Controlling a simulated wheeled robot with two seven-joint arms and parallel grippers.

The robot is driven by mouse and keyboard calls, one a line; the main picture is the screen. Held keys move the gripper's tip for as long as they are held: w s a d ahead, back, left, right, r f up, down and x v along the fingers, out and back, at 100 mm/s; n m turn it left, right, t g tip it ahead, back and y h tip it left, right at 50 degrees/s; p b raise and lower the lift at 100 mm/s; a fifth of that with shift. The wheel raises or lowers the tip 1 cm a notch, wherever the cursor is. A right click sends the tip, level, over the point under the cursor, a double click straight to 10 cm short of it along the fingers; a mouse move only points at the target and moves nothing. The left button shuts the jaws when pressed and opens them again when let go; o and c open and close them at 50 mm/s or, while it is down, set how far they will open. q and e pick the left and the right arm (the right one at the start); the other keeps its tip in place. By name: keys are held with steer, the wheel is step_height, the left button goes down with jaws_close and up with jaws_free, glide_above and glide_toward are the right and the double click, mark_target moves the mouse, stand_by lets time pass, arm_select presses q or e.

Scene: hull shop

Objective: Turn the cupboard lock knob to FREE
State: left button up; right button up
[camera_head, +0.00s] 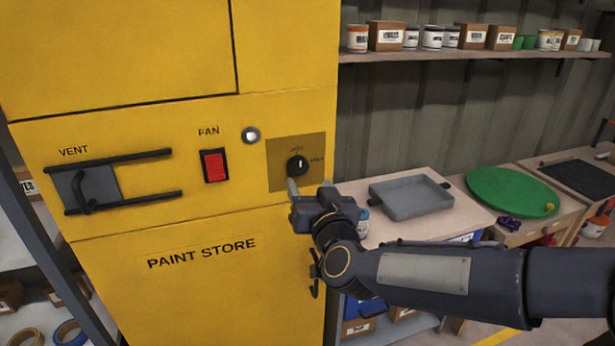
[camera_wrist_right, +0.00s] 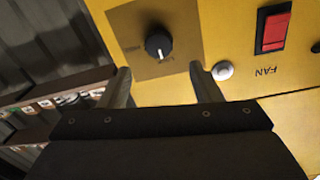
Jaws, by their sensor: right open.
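The lock knob (camera_head: 297,166) is a small round black knob with a white pointer line, on a brown square plate (camera_head: 280,180) at the right edge of the yellow cupboard (camera_head: 200,280). In the head view its pointer stands roughly upright, toward the upper of two small labels that I cannot read surely. My right gripper (camera_head: 305,188) is just below and in front of the knob. In the right wrist view the knob (camera_wrist_right: 158,43) lies beyond the two spread fingertips (camera_wrist_right: 162,75), apart from them. The right gripper is open and empty. My left gripper is not in view.
Left of the knob are a round white button (camera_head: 251,135), a red FAN switch (camera_head: 214,166) and the VENT handle with black bars (camera_head: 120,180). A bench with a grey tray (camera_head: 410,196) and a green disc (camera_head: 510,191) stands right. A shelf (camera_head: 470,55) holds tins and boxes.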

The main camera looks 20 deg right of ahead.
mark_target(300, 167)
steer(key=w, duration=0.7)
steer(key=shift+w+d+p, duration=0.1)
steer(key=shift+w+p, duration=0.1)
steer(key=shift+p, duration=0.15)
steer(key=c, duration=1)
